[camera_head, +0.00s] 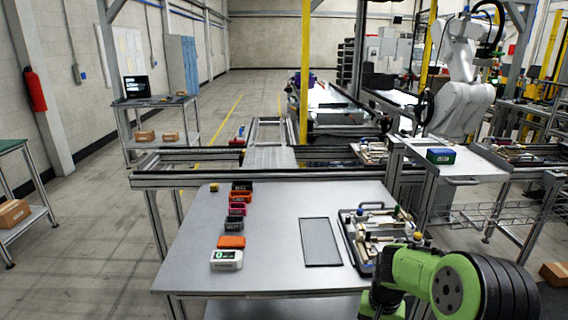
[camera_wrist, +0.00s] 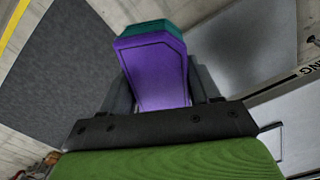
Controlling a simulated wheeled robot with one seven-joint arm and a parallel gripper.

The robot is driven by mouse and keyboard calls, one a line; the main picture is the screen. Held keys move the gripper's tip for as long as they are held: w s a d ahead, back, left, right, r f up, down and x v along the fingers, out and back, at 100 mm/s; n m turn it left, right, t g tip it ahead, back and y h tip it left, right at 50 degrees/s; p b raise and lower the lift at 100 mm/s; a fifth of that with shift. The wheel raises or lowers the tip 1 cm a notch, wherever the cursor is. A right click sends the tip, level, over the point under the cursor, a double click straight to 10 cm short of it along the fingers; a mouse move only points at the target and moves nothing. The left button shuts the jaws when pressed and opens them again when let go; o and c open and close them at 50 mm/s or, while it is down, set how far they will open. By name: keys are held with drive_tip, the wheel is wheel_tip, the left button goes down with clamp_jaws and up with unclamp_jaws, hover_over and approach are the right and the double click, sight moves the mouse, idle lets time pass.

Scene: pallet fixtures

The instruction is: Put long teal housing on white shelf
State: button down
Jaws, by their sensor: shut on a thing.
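In the wrist view my gripper (camera_wrist: 160,90) is shut on a long housing (camera_wrist: 153,62), with a dark finger on each side of it. The housing has a purple face towards the camera and a teal far end. In the head view only my green arm shows at the lower right; the gripper tips and the held housing are not visible there. A pale, light-topped shelf (camera_head: 485,164), possibly the white shelf, stands at the right behind the work table. A teal-green and blue box (camera_head: 440,156) sits on its left part.
The grey work table (camera_head: 278,270) carries a row of small housings, among them an orange one (camera_head: 231,242) and a white one (camera_head: 226,260). A dark flat panel (camera_head: 321,242) and a cluttered fixture tray (camera_head: 366,256) lie to their right. The pale shelf has bare room right of the box.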

drive_tip(key=s+a+f+n+p, duration=0.1)
drive_tip(key=s+a+f+n, duration=0.1)
drive_tip(key=a+f+n, duration=0.2)
wheel_tip(320, 180, down, 5)
drive_tip(key=a, duration=0.3)
drive_tip(key=shift+s+f+n, duration=0.15)
drive_tip(key=shift+s+n, duration=0.15)
drive_tip(key=shift+s, duration=0.05)
drive_tip(key=shift+d, duration=0.15)
